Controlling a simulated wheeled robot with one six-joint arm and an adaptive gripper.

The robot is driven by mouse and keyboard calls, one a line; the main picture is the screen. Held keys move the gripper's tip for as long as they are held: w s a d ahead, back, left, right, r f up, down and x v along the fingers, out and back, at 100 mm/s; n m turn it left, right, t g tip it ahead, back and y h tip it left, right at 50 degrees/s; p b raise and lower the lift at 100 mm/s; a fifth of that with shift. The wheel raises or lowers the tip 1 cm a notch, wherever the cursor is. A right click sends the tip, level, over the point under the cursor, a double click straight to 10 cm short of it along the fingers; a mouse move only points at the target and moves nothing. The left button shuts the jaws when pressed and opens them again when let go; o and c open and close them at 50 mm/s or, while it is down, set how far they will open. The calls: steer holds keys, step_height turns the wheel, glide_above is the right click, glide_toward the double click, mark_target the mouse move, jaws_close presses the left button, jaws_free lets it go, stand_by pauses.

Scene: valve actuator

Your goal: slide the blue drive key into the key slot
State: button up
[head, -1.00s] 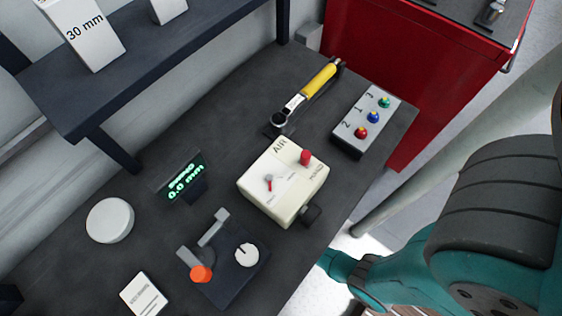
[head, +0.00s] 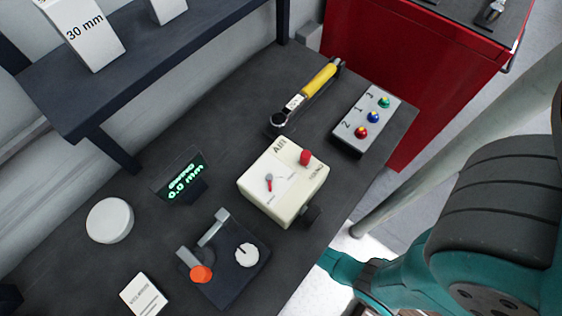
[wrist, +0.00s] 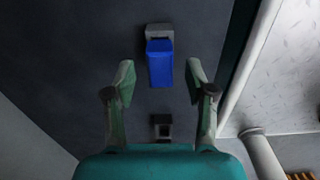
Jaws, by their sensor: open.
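The blue drive key (wrist: 160,66) shows in the wrist view as a blue block at the upper middle. Its far end meets a small grey block (wrist: 158,30) on the dark surface. My gripper (wrist: 160,82) is open, with one finger to each side of the key and a clear gap on both sides. The fingers do not touch it. Nearer my palm, a small dark fitting with a pale square rim (wrist: 161,127) lies in line with the key. I cannot tell whether it is the key slot. The head view shows neither the key nor my gripper.
On the dark bench (head: 240,100) stand a cream AIR box (head: 262,200), a three-button box (head: 350,140), a yellow-handled tool (head: 318,80), a display (head: 182,178) and a dial fixture (head: 225,285). A red cabinet (head: 400,60) is behind. A pale post (wrist: 250,70) runs right of the gripper.

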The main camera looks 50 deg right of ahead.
step_height(320, 180, up, 10)
stand_by(0.5)
steer(key=shift+s+f, duration=0.1)
steer(key=shift+f, duration=0.05)
stand_by(0.4)
